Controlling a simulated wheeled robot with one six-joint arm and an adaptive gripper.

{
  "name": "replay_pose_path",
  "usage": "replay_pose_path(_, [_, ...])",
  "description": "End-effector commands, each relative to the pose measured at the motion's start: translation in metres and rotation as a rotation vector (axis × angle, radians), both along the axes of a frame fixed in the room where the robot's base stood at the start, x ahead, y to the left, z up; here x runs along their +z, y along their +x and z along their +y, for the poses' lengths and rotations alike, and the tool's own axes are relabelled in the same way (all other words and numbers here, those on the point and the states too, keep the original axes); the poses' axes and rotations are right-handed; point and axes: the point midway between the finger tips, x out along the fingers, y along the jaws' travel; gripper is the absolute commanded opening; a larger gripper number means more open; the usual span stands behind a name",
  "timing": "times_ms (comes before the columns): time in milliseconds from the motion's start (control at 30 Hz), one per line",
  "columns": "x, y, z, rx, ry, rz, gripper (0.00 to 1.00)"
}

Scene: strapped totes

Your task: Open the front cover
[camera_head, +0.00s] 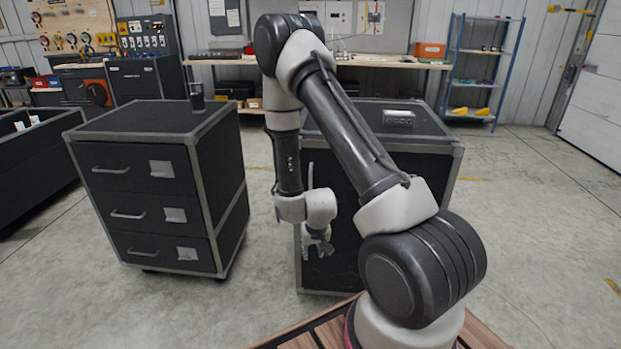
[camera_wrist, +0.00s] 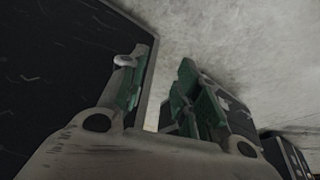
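The front cover (camera_head: 342,215) is the dark front panel of the black, grey-edged case on the right in the head view. My arm hides part of it. A light upright bar (camera_head: 310,176) shows near its left edge. My gripper (camera_head: 319,246) is in front of the panel's lower left part. In the wrist view, the dark panel (camera_wrist: 50,50) with its grey border fills the left. My green-padded fingers (camera_wrist: 160,88) are apart, one over the panel's edge and one over the floor side. A small pale rounded piece (camera_wrist: 124,60) shows by the left finger; I cannot tell whether it is gripped.
A black drawer cabinet (camera_head: 160,190) stands to the left, with a dark cup-like object (camera_head: 197,97) on top. A small grey box (camera_head: 398,117) lies on the right case. Concrete floor (camera_head: 270,310) is clear between them. A workbench and blue shelf (camera_head: 480,70) stand behind.

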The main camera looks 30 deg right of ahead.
Motion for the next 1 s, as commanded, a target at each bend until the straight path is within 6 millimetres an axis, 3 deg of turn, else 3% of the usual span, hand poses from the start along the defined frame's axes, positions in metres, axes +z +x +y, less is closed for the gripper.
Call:
replay_pose_path(33, [-0.019, 0.008, -0.009, -0.021, -0.037, -0.07, 0.33])
replay_pose_path(67, [-0.025, 0.016, -0.015, -0.034, -0.062, -0.131, 0.33])
replay_pose_path(167, [-0.026, 0.044, -0.036, -0.069, -0.149, -0.349, 0.33])
replay_pose_path(267, [0.006, 0.077, -0.053, -0.092, -0.238, -0.6, 0.33])
replay_pose_path(333, [0.046, 0.099, -0.06, -0.105, -0.29, -0.782, 0.33])
replay_pose_path(400, [0.08, 0.11, -0.064, -0.112, -0.334, -0.926, 0.33])
replay_pose_path(500, [0.115, 0.116, -0.065, -0.112, -0.377, -1.068, 0.33])
replay_pose_path(667, [0.137, 0.121, -0.066, -0.106, -0.398, -1.163, 0.33])
replay_pose_path(1000, [0.139, 0.169, -0.086, -0.108, -0.397, -1.168, 0.33])
